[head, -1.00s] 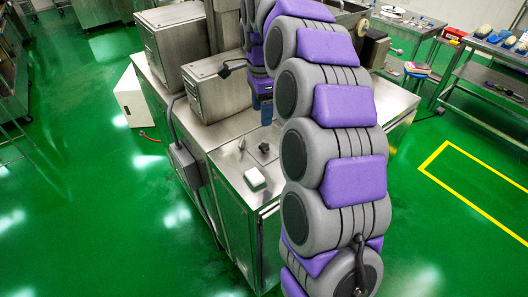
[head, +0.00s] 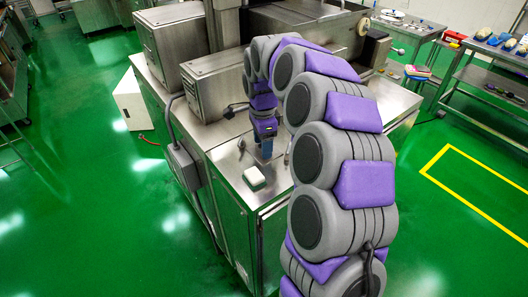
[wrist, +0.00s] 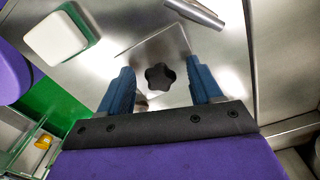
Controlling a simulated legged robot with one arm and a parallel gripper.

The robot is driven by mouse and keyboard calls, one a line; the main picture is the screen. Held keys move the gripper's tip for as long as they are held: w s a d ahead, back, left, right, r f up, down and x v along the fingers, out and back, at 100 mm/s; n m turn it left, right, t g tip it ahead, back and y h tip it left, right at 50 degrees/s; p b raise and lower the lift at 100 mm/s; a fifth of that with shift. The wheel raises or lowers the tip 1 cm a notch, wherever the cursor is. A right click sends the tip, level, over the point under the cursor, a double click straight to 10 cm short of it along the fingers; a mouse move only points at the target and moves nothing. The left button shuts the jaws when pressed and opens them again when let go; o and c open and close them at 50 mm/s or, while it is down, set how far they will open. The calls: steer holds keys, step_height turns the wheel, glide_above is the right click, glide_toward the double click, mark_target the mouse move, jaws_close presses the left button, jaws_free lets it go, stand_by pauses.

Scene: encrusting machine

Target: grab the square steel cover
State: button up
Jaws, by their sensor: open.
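The square steel cover (wrist: 147,48) lies flat on the steel machine top in the wrist view. A black star-shaped knob (wrist: 160,77) stands at its middle. My gripper (wrist: 162,67) is open, with one blue finger on each side of the knob and visible space between finger and knob. Nothing is held. The lower part of the cover is hidden behind my gripper. In the head view my gripper (head: 266,150) points down over the machine top, and it mostly hides the cover and knob there.
A white block with a green side (head: 254,178) sits near the front left corner of the machine top (head: 225,165). A metal rod (wrist: 195,12) lies beyond the cover. Steel boxes (head: 215,85) stand behind, and a grey box with cables (head: 184,165) is on the machine's side.

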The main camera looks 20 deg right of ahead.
steer(key=shift+f, duration=0.25)
jaws_close()
stand_by(0.4)
